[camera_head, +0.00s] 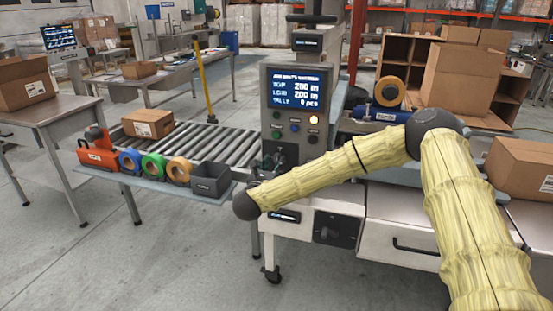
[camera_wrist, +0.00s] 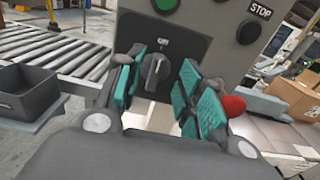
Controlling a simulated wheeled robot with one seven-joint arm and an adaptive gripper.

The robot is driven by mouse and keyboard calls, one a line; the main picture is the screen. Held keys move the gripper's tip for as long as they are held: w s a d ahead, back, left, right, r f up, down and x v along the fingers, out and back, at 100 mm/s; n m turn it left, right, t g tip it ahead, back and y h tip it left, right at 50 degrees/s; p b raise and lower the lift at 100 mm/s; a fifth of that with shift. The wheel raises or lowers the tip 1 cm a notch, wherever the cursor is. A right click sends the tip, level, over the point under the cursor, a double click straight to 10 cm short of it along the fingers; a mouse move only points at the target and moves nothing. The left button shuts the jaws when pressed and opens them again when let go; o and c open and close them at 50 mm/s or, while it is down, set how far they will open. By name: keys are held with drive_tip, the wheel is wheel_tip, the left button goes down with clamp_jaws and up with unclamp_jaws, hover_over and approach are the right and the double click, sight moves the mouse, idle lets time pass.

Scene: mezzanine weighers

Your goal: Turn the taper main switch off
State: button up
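In the wrist view a black rotary knob (camera_wrist: 155,72) sits on the lower part of a grey panel, with a pale pointer line standing near upright. A small label above it is too blurred to read surely. My gripper (camera_wrist: 161,74) is open, with teal finger pads to the left and right of the knob; I cannot tell whether they touch it. In the head view my gripper (camera_head: 270,170) is at the foot of the control panel (camera_head: 296,90), hiding the knob. A black rotary switch (camera_head: 333,230) also shows on the white cabinet below my forearm.
A green button (camera_wrist: 166,4) and a STOP button (camera_wrist: 249,31) are above the knob. A red knob (camera_wrist: 233,105) is close beside the right finger. A roller conveyor (camera_head: 205,146), tape rolls (camera_head: 154,166) and a grey bin (camera_head: 211,185) lie left. Cartons (camera_head: 520,168) stand right.

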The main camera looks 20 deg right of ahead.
sight(277, 158)
drive_tip(key=shift+p+x, duration=0.3)
drive_tip(key=shift+x, duration=1.85)
clamp_jaws()
